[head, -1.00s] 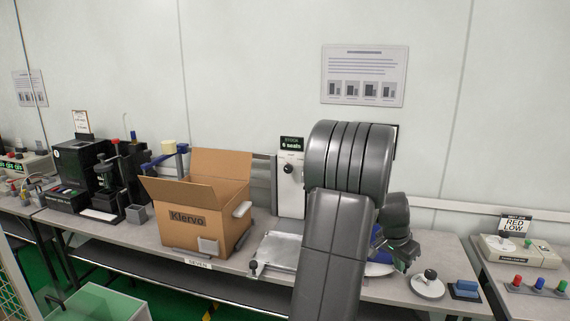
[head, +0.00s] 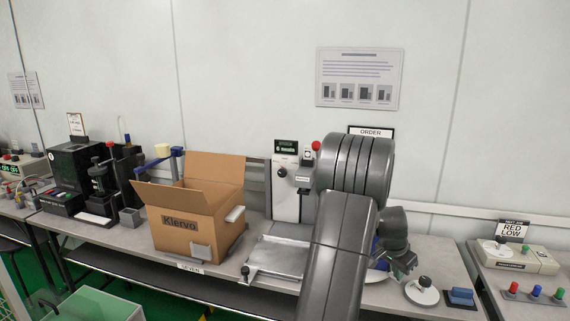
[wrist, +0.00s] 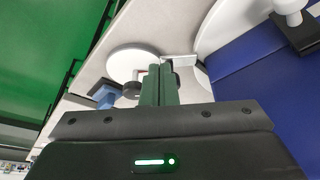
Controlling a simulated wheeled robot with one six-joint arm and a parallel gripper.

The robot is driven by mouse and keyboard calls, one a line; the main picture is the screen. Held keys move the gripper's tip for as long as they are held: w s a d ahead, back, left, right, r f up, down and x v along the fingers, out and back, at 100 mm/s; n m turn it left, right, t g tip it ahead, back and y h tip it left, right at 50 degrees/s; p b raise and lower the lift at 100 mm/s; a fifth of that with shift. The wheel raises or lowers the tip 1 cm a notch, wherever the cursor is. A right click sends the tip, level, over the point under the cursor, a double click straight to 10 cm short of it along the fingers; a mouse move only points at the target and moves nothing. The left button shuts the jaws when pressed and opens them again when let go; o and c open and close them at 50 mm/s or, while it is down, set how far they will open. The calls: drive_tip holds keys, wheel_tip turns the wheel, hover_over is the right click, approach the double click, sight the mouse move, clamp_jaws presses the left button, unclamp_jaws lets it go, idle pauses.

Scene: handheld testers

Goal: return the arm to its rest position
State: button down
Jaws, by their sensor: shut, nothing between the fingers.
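My arm (head: 343,232) rises from the bottom of the head view and bends over the bench. My gripper (wrist: 160,84) shows in the wrist view, with its two green fingers shut together and nothing between them. In the head view my wrist (head: 393,237) hangs at the right of the arm, and the fingertips are hard to make out there. Below and beyond the fingers in the wrist view is a round white disc (wrist: 122,58) with a dark knob.
An open cardboard box (head: 188,223) stands left of a metal plate (head: 276,257) and a grey machine (head: 286,187). Right of my arm are a white disc with a knob (head: 422,294) and a blue block (head: 460,297). A button panel (head: 536,293) is on the right bench.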

drive_tip(key=a+m+g+p, duration=0.2)
drive_tip(key=a+m+p, duration=0.3)
drive_tip(key=a, duration=1)
drive_tip(key=shift+w+a+m+h, duration=0.3)
drive_tip(key=shift+w+m, duration=0.15)
drive_tip(key=shift+m, duration=0.55)
